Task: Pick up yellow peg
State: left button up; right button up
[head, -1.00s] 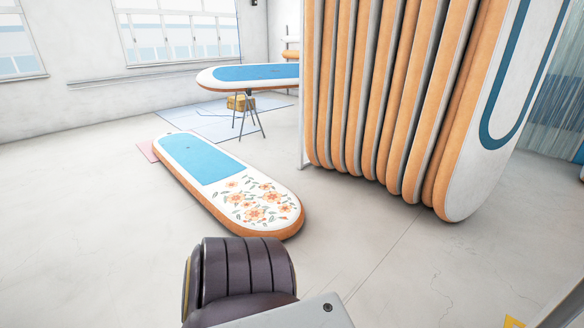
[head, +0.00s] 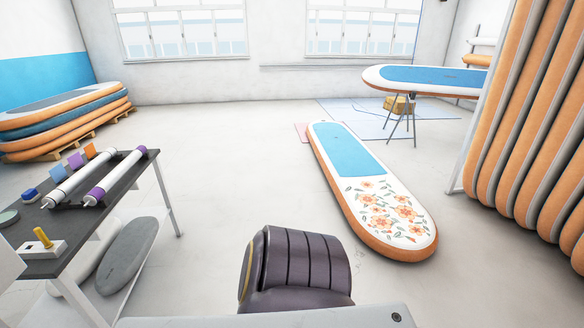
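A small yellow peg (head: 42,237) stands upright on a white block (head: 42,249) near the front of a dark-topped table (head: 75,240) at the left of the head view. Neither of my grippers shows in this view. A dark ribbed part of my own body is at the bottom middle, apart from the table.
White rollers (head: 80,180), colored cards (head: 75,160) and a blue block (head: 30,195) share the table. A flowered board (head: 375,190) lies on the floor ahead. Stacked boards stand at far left (head: 65,123) and right (head: 530,130). Floor between table and flowered board is clear.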

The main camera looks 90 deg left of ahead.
aim_at(45, 240)
jog(key=u, duration=4.65)
